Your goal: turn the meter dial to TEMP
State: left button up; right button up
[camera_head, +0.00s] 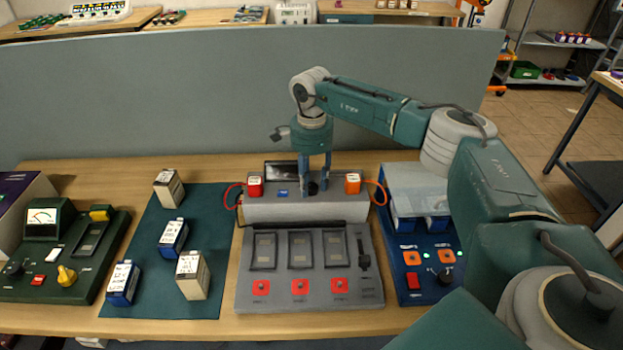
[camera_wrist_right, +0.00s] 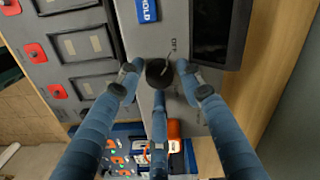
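The meter dial is a small black knob (camera_wrist_right: 158,73) on the sloped grey face of the meter (camera_head: 250,209). In the head view the knob (camera_head: 313,187) shows between my right gripper's fingers. I cannot read TEMP. My right gripper (camera_head: 315,191) points down over the dial. In the wrist view its fingers (camera_wrist_right: 158,80) stand around the knob with small gaps, so it looks open. The meter's dark display (camera_wrist_right: 222,35) is beside the dial. My left gripper is not in view.
A red block (camera_head: 255,187) and an orange block (camera_head: 353,184) with cables sit at the meter's ends. A grey panel with three bays (camera_head: 334,297) is in front. A blue device (camera_head: 427,290) is at right, a green one (camera_head: 43,283) at left. A grey partition (camera_head: 150,95) stands behind.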

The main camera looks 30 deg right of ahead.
jog(key=shift+f, duration=0.15)
jog(key=shift+c, duration=0.6)
jog(key=c, duration=0.7)
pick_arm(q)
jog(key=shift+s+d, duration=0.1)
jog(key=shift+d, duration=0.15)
pick_arm(e)
jog(key=shift+c, duration=0.2)
